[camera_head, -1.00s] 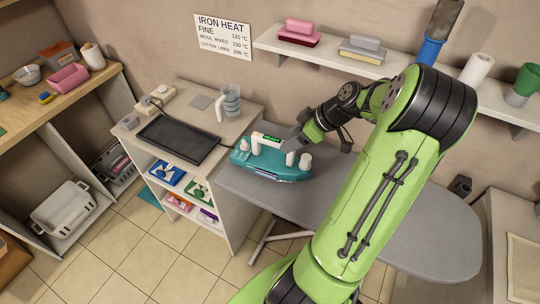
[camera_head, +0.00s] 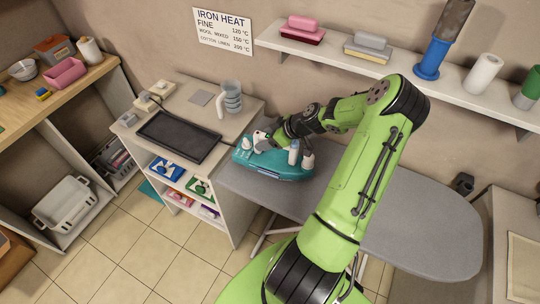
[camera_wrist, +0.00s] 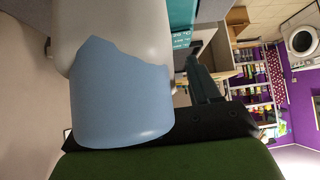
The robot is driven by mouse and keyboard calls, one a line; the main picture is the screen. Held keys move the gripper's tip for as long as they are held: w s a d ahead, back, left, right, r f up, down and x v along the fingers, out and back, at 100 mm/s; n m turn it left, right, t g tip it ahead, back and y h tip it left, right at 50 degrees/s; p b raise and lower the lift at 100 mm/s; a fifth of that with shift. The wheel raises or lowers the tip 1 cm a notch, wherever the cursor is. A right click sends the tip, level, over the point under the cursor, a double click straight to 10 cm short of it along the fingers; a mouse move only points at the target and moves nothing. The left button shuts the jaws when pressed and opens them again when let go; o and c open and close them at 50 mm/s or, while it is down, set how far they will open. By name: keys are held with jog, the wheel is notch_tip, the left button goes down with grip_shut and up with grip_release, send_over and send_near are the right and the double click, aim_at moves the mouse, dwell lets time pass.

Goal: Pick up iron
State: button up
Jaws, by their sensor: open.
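The iron (camera_head: 268,169) is teal with white upright parts and sits at the left end of the grey ironing board (camera_head: 425,235). My gripper (camera_head: 270,141) is open at the top of the iron, over its white handle. It hides most of the handle and the display. I cannot tell whether the jaws are around the handle or only above it. In the wrist view, a large white and pale blue rounded part (camera_wrist: 125,95), seemingly of the iron, fills the left side, close to a dark gripper finger (camera_wrist: 205,122).
A cabinet left of the board holds a dark tray (camera_head: 178,136) and a grey mug-like jug (camera_head: 231,99). The board's right part is clear.

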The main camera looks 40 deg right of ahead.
jog(key=shift+w+f, duration=0.2)
jog(key=shift+s, duration=0.1)
grip_shut()
dwell(1.0)
jog(key=shift+r, duration=0.15)
